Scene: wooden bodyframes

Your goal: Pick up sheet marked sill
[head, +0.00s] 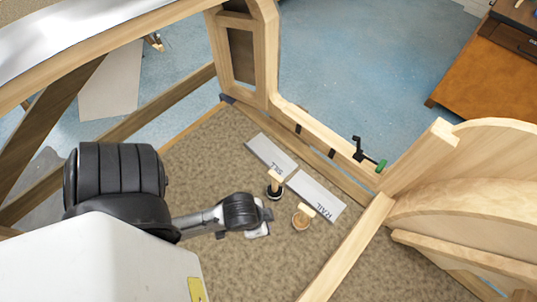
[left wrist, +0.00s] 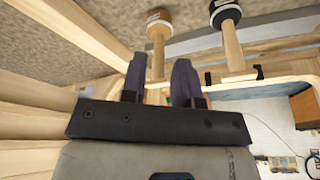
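Two pale grey sheets lie end to end on the brown carpeted floor of the wooden frame in the head view. The upper left sheet (head: 268,150) has lettering partly covered by a wooden handle, so I cannot read the whole word. The lower right sheet (head: 316,192) is marked RAIL. My left gripper (head: 265,222) is low over the carpet, left of and apart from both sheets. In the left wrist view its two dark fingers (left wrist: 159,78) stand apart, and no sheet is between them. My right gripper is not in view.
A black-based wooden-handled knob (head: 274,192) stands by the upper sheet. A tan-based one (head: 300,218) stands near the RAIL sheet, close to my left gripper. A wooden beam (head: 350,243) and a curved panel (head: 470,200) bound the right side. A green-tipped clamp (head: 370,157) sits on the rail.

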